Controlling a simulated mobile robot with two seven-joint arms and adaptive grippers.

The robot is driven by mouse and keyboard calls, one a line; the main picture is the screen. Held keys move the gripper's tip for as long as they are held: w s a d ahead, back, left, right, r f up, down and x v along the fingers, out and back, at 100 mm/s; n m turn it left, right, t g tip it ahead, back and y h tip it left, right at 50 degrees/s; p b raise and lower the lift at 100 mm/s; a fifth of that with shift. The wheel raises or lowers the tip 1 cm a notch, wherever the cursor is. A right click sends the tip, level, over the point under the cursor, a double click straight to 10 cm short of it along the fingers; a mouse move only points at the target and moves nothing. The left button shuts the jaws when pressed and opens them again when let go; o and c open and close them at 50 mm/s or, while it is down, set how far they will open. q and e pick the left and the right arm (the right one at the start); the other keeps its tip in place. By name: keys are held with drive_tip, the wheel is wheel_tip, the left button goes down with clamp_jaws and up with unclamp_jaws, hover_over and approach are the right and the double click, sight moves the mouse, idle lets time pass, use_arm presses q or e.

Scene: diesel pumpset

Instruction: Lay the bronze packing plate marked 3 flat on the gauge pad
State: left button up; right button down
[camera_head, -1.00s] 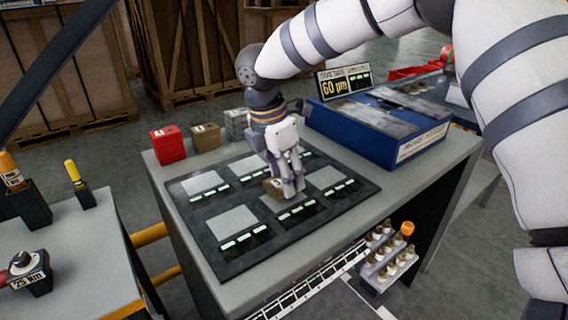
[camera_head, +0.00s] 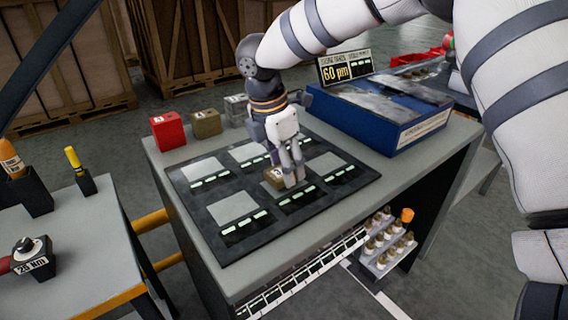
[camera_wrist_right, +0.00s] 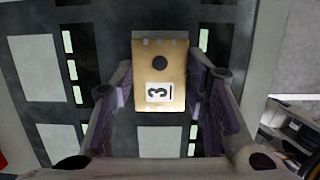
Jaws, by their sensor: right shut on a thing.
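The bronze packing plate marked 3 (camera_wrist_right: 158,72) shows its numbered face to the right wrist camera, between the two fingers. In the head view the plate (camera_head: 273,177) is low at the fingertips, over a pale square of the dark board (camera_head: 228,258). Whether it touches the board is hard to tell. My right gripper (camera_head: 290,181) points down and is shut on the plate; its fingers also flank the plate in the wrist view (camera_wrist_right: 160,105). I cannot tell which surface is the gauge pad. My left gripper is not in view.
A red block (camera_head: 167,132), a bronze block (camera_head: 206,124) and a grey block (camera_head: 236,110) stand behind the board. A blue box (camera_head: 378,125) and a 60 µm display (camera_head: 345,67) stand to the right.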

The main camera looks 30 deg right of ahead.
drive_tip(key=shift+f, duration=0.35)
drive_tip(key=shift+f, duration=0.25)
drive_tip(key=c, duration=0.8)
unclamp_jaws()
drive_tip(key=shift+c, duration=0.2)
drive_tip(key=shift+f, duration=0.1)
drive_tip(key=v, duration=1.2)
drive_tip(key=d+v, duration=0.1)
drive_tip(key=v, duration=0.5)
